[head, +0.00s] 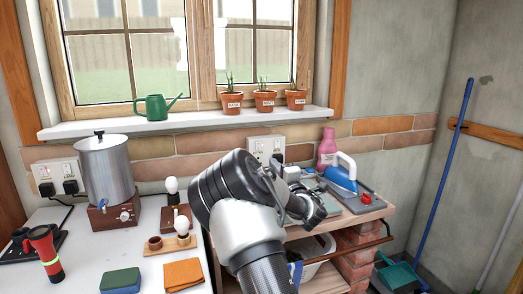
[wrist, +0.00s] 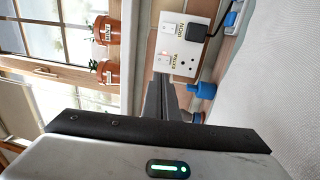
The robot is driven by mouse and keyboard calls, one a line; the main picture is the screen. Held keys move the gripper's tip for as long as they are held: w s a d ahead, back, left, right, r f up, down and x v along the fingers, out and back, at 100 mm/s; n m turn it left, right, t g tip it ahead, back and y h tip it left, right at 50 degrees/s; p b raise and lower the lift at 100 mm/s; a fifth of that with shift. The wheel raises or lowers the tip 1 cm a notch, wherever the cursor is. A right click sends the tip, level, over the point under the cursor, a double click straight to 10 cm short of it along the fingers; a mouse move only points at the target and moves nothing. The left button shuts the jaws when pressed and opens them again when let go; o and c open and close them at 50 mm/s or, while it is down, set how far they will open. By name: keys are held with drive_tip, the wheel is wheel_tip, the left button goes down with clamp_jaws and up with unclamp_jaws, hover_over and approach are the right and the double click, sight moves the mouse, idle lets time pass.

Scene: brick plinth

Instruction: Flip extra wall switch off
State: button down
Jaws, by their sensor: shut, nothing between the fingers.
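The white double wall socket plate shows in the wrist view (wrist: 186,47), turned sideways, with halves labelled IRON and EXTRA. The extra switch (wrist: 163,56) is on the EXTRA half, with a small red light or mark by it. The EXTRA outlet holes are empty. A black plug (wrist: 201,30) sits in the IRON half. In the head view the plate (head: 262,146) is on the brick band below the window, partly behind my arm. My gripper (wrist: 162,78) is shut and empty, its tips close to the EXTRA edge of the plate. I cannot tell if they touch it.
Below the plate, a bench (head: 372,212) carries a blue iron (head: 341,176) and a pink bottle (head: 327,148). Potted plants (head: 265,99) and a green watering can (head: 157,106) stand on the sill. Another socket plate (head: 56,172) is at the left by a metal urn (head: 105,168).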

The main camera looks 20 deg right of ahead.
sight(260, 144)
drive_tip(key=shift+w, duration=0.15)
drive_tip(key=w, duration=0.4)
drive_tip(key=w+r+b, duration=0.1)
drive_tip(key=w, duration=0.8)
drive_tip(key=shift+w+r+b, duration=0.2)
drive_tip(key=shift+r+b, duration=0.1)
drive_tip(key=shift+w, duration=0.1)
drive_tip(key=shift+r, duration=0.1)
